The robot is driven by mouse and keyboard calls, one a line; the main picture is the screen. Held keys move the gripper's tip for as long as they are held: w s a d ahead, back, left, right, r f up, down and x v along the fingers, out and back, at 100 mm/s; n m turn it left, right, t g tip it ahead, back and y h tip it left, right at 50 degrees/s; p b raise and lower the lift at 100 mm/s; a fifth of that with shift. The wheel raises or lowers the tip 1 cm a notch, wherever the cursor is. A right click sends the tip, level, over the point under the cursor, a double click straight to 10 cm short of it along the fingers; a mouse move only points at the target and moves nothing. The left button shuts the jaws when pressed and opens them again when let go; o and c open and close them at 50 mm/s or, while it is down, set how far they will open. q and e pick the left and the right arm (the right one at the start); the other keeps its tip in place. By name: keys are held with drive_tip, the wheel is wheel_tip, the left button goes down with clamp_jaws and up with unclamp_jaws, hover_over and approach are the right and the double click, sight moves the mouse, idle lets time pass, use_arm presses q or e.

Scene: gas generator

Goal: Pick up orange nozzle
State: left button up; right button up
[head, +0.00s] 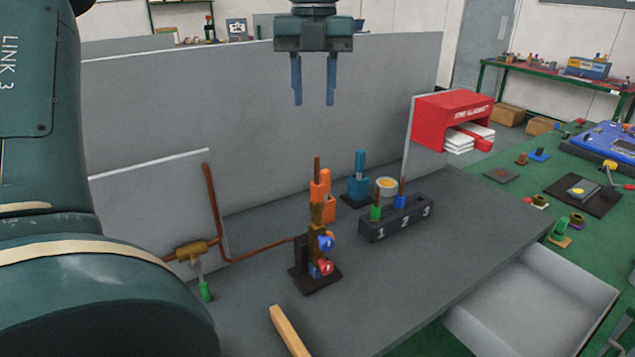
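Orange parts (320,193) show in the middle of the head view, at the upper end of an upright brass fitting. Another orange piece (329,209) is just behind them. They overlap, so I cannot tell which is the nozzle and which is a holder. The fitting stands on a dark base (315,278) and carries blue and red knobs. My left gripper (314,100) hangs fingers down at the top middle of the picture, in front of the grey panel. Its two blue fingers are apart with nothing between them. It appears above the orange parts, clear of them. My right gripper is not in view.
A blue nozzle in a blue holder (358,188) and a dark block (395,220) marked 1, 2, 3 stand right of the fitting. A copper pipe (215,205) runs left. A wooden bar (288,332) lies in front. An open drawer (535,300) juts out at right.

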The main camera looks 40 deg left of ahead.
use_arm(q)
hover_over(317, 157)
wheel_tip(317, 157, down, 6)
drive_tip(key=shift+w+a+f+p, duration=0.1)
drive_tip(key=shift+f+p, duration=0.35)
drive_tip(key=shift+f, duration=1.15)
drive_tip(key=shift+w+a+f+p, duration=0.1)
drive_tip(key=shift+f+p, duration=0.3)
drive_tip(key=shift+f, duration=1.15)
clamp_jaws()
